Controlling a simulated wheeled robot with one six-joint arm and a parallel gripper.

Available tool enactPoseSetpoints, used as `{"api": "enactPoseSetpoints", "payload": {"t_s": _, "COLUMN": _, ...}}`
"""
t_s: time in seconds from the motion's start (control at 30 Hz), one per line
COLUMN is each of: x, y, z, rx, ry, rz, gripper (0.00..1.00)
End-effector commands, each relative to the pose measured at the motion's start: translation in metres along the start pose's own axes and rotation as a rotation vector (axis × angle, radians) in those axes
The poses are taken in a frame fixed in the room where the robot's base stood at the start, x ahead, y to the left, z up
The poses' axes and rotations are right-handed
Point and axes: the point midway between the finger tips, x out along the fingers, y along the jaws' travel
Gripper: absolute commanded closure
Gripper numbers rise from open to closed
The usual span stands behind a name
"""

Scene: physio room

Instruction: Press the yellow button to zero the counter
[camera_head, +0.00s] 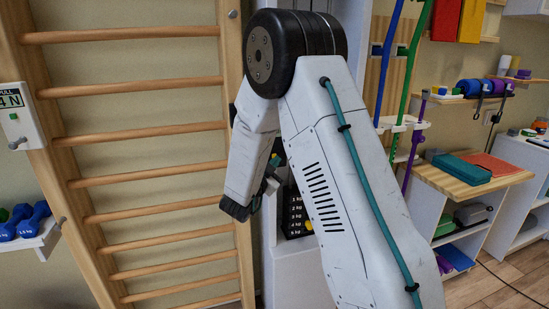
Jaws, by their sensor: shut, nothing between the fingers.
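I cannot make out a yellow button or a counter with certainty in the head view. A white wall box (19,118) at the left edge has a display reading "PULL" and "4 N", cut off by the frame, with a small green spot below. My gripper (268,186) is at the picture's middle, at the end of my bent white arm. It is partly hidden by my arm, and its fingertips are hard to see. It is shut and holds nothing. It is well to the right of the box, with the wall bars between them in the picture.
Wooden wall bars (145,133) fill the left. Blue dumbbells (28,222) lie on a white shelf at far left. A dark block labelled in kg (296,212) is behind my arm. A wooden-topped bench (470,183) with a teal case stands right. Floor (515,280) shows at lower right.

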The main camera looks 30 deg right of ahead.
Motion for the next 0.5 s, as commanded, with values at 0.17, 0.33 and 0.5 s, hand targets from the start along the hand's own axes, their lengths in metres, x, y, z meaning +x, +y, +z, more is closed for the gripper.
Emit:
{"api": "enactPoseSetpoints", "payload": {"t_s": 0.17, "x": -0.0041, "y": 0.0029, "z": -0.0031, "rx": 0.000, "ry": 0.000, "rz": 0.000, "gripper": 1.00}}
{"api": "enactPoseSetpoints", "payload": {"t_s": 0.33, "x": -0.0040, "y": 0.0029, "z": -0.0031, "rx": 0.000, "ry": 0.001, "rz": 0.000, "gripper": 1.00}}
{"api": "enactPoseSetpoints", "payload": {"t_s": 0.5, "x": -0.0075, "y": 0.0052, "z": -0.0059, "rx": 0.001, "ry": 0.001, "rz": 0.000, "gripper": 1.00}}
